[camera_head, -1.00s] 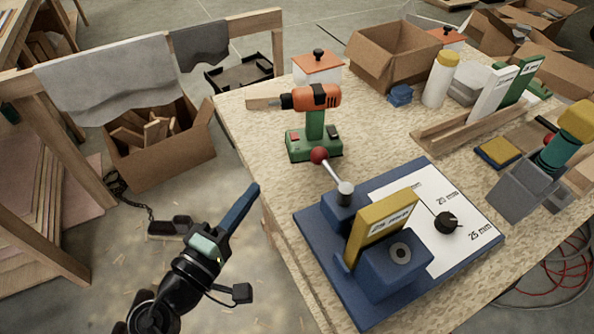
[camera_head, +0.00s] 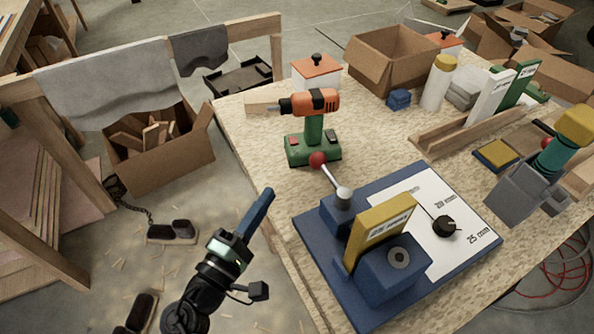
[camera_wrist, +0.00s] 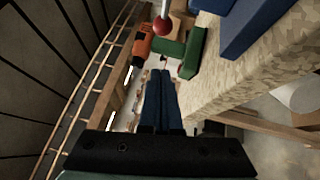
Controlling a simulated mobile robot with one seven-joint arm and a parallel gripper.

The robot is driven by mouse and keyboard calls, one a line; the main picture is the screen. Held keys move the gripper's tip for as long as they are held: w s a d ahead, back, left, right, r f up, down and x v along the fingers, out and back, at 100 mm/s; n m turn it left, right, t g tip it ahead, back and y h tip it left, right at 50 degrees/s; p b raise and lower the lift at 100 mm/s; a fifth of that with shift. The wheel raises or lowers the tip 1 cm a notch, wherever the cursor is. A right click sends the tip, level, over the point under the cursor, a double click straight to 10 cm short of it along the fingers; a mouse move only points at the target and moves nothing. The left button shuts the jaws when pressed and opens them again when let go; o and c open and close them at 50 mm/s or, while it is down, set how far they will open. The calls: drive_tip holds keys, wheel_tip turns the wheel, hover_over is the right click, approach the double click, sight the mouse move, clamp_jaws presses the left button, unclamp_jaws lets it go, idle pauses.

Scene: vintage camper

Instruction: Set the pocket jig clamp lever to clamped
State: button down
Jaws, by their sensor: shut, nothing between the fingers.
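The blue pocket jig (camera_head: 385,275) sits at the near corner of the table. Its clamp lever (camera_head: 330,176) has a red ball knob and a metal shaft rising from a round metal pivot (camera_head: 343,196), slanting up and left toward the drill. In the wrist view the red knob (camera_wrist: 162,25) shows at the top, above the fingertips. My gripper (camera_head: 268,192) is shut and empty, with its blue fingers together, left of the table edge and apart from the lever. The gripper also shows in the wrist view (camera_wrist: 160,74).
An orange and green drill (camera_head: 314,128) stands just behind the lever knob. A white card with a black knob (camera_head: 444,226) lies on the jig's right side. A cardboard box of wood offcuts (camera_head: 158,145) is on the floor at left.

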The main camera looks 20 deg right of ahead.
sight(330, 178)
drive_tip(key=x, duration=0.4)
drive_tip(key=shift+r, duration=0.15)
drive_tip(key=d, duration=0.1)
drive_tip(key=d+p, duration=0.1)
drive_tip(key=d, duration=0.1)
drive_tip(key=shift+w+d+r+p, duration=0.25)
drive_tip(key=shift+r+p, duration=0.05)
drive_tip(key=shift+p, duration=0.1)
drive_tip(key=shift+d, duration=0.5)
